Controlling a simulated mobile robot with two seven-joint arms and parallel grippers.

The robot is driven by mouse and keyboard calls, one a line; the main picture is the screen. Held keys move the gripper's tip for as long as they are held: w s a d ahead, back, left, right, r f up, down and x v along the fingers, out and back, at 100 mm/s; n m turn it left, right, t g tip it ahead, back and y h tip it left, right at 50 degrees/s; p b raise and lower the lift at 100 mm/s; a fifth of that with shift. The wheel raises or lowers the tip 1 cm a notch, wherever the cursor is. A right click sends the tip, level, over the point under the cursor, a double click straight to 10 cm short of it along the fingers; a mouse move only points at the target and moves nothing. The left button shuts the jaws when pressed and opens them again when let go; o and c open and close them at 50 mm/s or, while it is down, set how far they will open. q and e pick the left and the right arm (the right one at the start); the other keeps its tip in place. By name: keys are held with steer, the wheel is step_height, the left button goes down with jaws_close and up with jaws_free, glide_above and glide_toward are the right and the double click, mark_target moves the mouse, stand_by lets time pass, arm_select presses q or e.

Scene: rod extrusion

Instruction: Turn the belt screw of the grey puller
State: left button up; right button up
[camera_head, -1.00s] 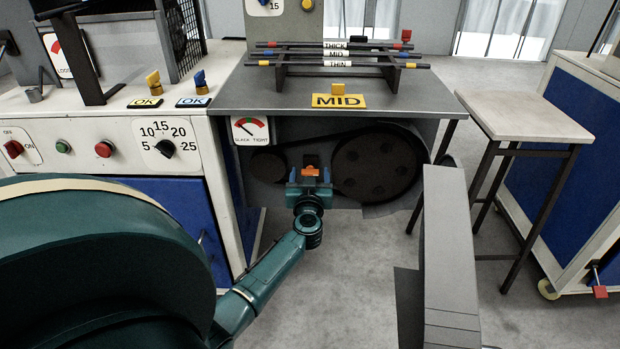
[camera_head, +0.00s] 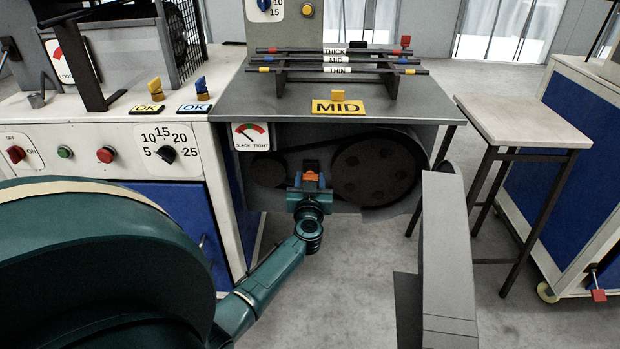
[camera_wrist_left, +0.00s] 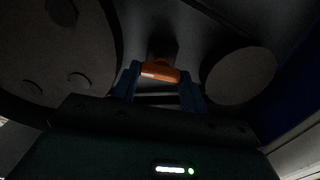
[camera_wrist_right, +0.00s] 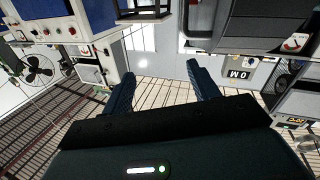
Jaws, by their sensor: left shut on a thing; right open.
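The grey puller (camera_head: 236,96) stands in the middle of the head view. Under its top sit a dark belt and two wheels. The belt screw's orange handle (camera_head: 311,176) is below the belt, between the large wheel (camera_head: 377,168) and the small one. My left gripper (camera_head: 310,184) is shut on this handle, its blue fingers on either side. The left wrist view shows the orange handle (camera_wrist_left: 160,71) between the fingertips. The screw's shaft is mostly hidden in shadow. My right gripper (camera_wrist_right: 160,75) is open and empty in the right wrist view.
A SLACK–TIGHT gauge (camera_head: 250,134) is on the puller's front, its needle too small to read surely. Several rods (camera_head: 340,60) lie on a rack above a MID sign (camera_head: 338,107). A white-topped cabinet (camera_head: 90,125) stands left, a small table (camera_head: 520,120) right. Open floor lies in front.

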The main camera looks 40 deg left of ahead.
arm_select(q)
steer(key=shift+r+m+p, duration=0.3)
steer(key=shift+m+p, duration=0.3)
steer(key=shift+p, duration=0.6)
steer(key=shift+d+m+p, duration=0.1)
steer(key=shift+m+p, duration=0.3)
steer(key=shift+p, duration=0.25)
steer(key=shift+f+m+p, duration=0.1)
steer(key=shift+m+p, duration=0.5)
steer(key=shift+p, duration=0.3)
steer(key=shift+f+m+p, duration=0.3)
steer(key=shift+m+p, duration=0.9)
arm_select(e)
steer(key=shift+s+d+r+m+g+h, duration=0.3)
steer(key=shift+d+r+m+g+h, duration=0.1)
steer(key=shift+r+m+g, duration=0.15)
steer(key=shift+s+d+r+m+g+h, duration=0.35)
steer(key=shift+d+r+m+g+h, duration=0.1)
steer(key=shift+r, duration=0.2)
steer(key=shift+s+d+r+m+g+h, duration=0.3)
steer(key=shift+d+r+m+g+h, duration=0.1)
steer(key=shift+r+m+g, duration=0.15)
arm_select(q)
steer(key=o, duration=1)
arm_select(e)
steer(key=shift+r, duration=0.1)
